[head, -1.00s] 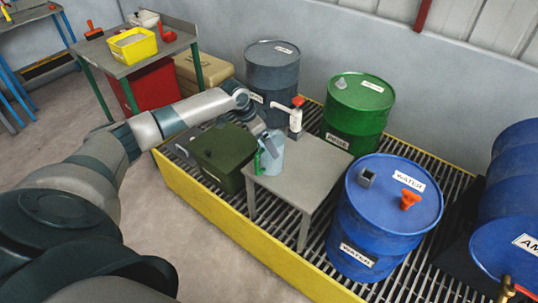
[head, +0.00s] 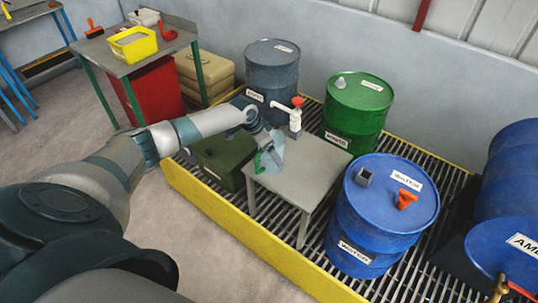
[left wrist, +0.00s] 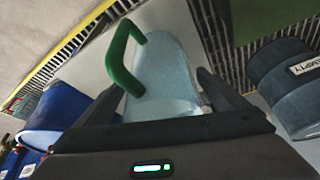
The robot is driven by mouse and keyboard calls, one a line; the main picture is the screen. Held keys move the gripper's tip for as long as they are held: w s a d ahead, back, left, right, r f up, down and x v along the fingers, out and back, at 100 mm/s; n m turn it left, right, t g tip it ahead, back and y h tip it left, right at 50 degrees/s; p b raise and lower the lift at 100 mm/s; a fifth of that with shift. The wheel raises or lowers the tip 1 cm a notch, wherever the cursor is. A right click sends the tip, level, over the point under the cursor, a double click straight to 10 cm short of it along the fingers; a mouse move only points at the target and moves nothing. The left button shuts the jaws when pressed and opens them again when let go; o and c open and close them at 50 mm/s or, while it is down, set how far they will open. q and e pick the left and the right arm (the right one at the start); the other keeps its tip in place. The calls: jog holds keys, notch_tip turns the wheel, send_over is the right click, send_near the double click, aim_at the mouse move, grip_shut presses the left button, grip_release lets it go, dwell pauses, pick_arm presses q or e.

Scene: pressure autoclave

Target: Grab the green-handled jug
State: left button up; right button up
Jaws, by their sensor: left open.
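The jug (head: 275,150) is pale blue and translucent with a green handle (head: 263,160). It stands on a small grey table (head: 305,175) in the head view. My left gripper (head: 268,142) is at the jug and hides part of it. In the left wrist view the jug (left wrist: 165,75) lies between the two open fingers of my left gripper (left wrist: 165,95), with its green handle (left wrist: 122,60) toward the left finger. I cannot tell whether either finger touches the jug. My right gripper is not in view.
A white pump dispenser with a red top (head: 296,115) stands behind the jug. A dark green box (head: 220,160) is left of the table. A blue water drum (head: 385,205), a green drum (head: 358,105) and a grey drum (head: 272,70) stand around it on the yellow-edged grating (head: 240,225).

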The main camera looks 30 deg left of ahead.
pick_arm(q)
jog(key=shift+x, duration=1.3)
jog(key=c, duration=1.2)
